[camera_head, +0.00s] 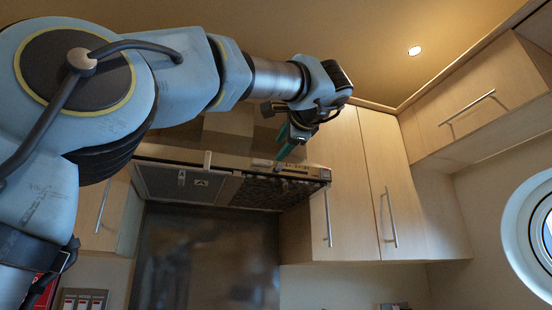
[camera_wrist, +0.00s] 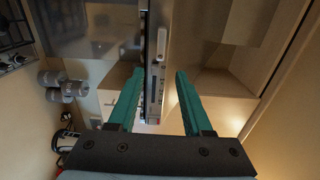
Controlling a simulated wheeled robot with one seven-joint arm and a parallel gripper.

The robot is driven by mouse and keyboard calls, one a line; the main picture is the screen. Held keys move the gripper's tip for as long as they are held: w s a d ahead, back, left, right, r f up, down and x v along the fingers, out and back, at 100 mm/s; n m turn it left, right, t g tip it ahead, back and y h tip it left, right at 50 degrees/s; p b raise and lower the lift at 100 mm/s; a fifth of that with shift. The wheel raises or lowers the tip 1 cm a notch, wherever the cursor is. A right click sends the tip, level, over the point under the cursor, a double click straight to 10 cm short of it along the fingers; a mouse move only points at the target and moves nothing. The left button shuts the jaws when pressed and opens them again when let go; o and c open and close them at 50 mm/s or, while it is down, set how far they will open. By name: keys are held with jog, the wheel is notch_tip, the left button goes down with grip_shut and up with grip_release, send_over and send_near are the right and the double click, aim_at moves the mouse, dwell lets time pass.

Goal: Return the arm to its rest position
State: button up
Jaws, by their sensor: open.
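My blue arm reaches across the upper left of the head view, raised near the ceiling. My gripper (camera_head: 283,145) hangs at its end, in front of the range hood (camera_head: 230,185) and the wooden cabinets. In the wrist view my gripper (camera_wrist: 158,75) shows two green fingers spread apart with nothing between them. The edge of the hood (camera_wrist: 155,60) shows beyond the gap between the fingers. I cannot tell how far the fingertips are from it.
Tall wooden cabinets (camera_head: 358,160) with bar handles stand right of the hood. An upper cabinet (camera_head: 480,105) hangs at the far right, above an oval porthole (camera_head: 513,235). A dark panel (camera_head: 205,262) is below the hood. The ceiling (camera_head: 330,30) is close above my arm.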

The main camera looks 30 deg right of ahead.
jog(key=shift+s+a, duration=0.1)
jog(key=shift+s, duration=0.5)
